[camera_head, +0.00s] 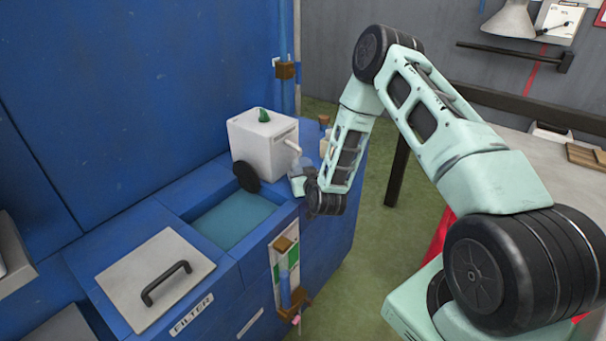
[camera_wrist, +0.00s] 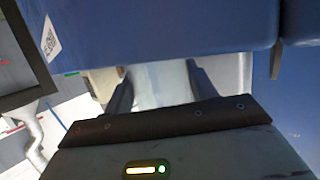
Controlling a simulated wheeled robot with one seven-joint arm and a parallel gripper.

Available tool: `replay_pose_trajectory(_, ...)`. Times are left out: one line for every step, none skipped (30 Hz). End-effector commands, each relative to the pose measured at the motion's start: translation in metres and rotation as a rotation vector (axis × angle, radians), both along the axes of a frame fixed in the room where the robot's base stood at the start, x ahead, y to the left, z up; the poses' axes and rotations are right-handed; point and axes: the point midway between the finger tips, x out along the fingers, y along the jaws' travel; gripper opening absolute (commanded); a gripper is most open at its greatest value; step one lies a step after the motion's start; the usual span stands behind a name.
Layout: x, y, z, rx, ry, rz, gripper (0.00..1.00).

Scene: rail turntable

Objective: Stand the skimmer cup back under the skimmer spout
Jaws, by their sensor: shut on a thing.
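The white skimmer box (camera_head: 258,143) stands at the back of the blue cabinet, beside the water opening. Its short spout (camera_head: 292,147) points right and down. My gripper (camera_head: 298,180) is just below the spout, at the cabinet's right edge, largely hidden by my wrist. In the wrist view, my gripper (camera_wrist: 160,88) has its two dark fingers on either side of a pale, translucent cup (camera_wrist: 160,82), shut on it. The cup is blurred and partly hidden by the gripper body. I cannot tell whether its base touches the cabinet top.
The open water basin (camera_head: 233,220) and a grey lid with a black handle (camera_head: 155,275) lie on the cabinet in front. A cork-topped bottle (camera_head: 324,122) stands behind the spout. A bracketed tube (camera_head: 284,280) hangs on the cabinet's side. Green floor lies right.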

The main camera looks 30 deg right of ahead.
Motion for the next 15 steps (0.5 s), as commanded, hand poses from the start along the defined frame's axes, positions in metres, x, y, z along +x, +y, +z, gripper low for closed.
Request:
replay_pose_trajectory(0.0000, 0.0000, -0.0003, 0.000, 0.000, 0.000, 0.35)
replay_pose_trajectory(0.0000, 0.0000, -0.0011, 0.000, 0.000, 0.000, 0.35)
replay_pose_trajectory(-0.0001, 0.0000, -0.0028, 0.000, 0.000, 0.000, 0.35)
replay_pose_trajectory(-0.0001, 0.0000, -0.0040, 0.000, 0.000, 0.000, 0.35)
replay_pose_trajectory(-0.0001, 0.0000, -0.0049, 0.000, 0.000, 0.000, 0.35)
replay_pose_trajectory(-0.0002, -0.0001, -0.0031, 0.000, 0.000, 0.000, 0.68)
replay_pose_trajectory(-0.0002, -0.0002, -0.0030, 0.000, 0.000, 0.000, 0.76)
replay_pose_trajectory(-0.0002, -0.0001, -0.0030, 0.000, 0.000, 0.000, 0.79)
replay_pose_trajectory(-0.0002, -0.0001, -0.0030, 0.000, 0.000, 0.000, 0.79)
replay_pose_trajectory(-0.0002, -0.0001, -0.0030, 0.000, 0.000, 0.000, 0.79)
replay_pose_trajectory(-0.0002, -0.0001, -0.0030, 0.000, 0.000, 0.000, 0.79)
replay_pose_trajectory(-0.0002, -0.0001, -0.0029, 0.000, 0.000, -0.001, 0.79)
replay_pose_trajectory(-0.0002, -0.0001, -0.0029, 0.000, 0.000, 0.000, 0.79)
replay_pose_trajectory(-0.0002, -0.0001, -0.0029, 0.000, 0.000, 0.000, 0.79)
replay_pose_trajectory(-0.0002, 0.0000, -0.0027, 0.000, 0.000, 0.000, 0.79)
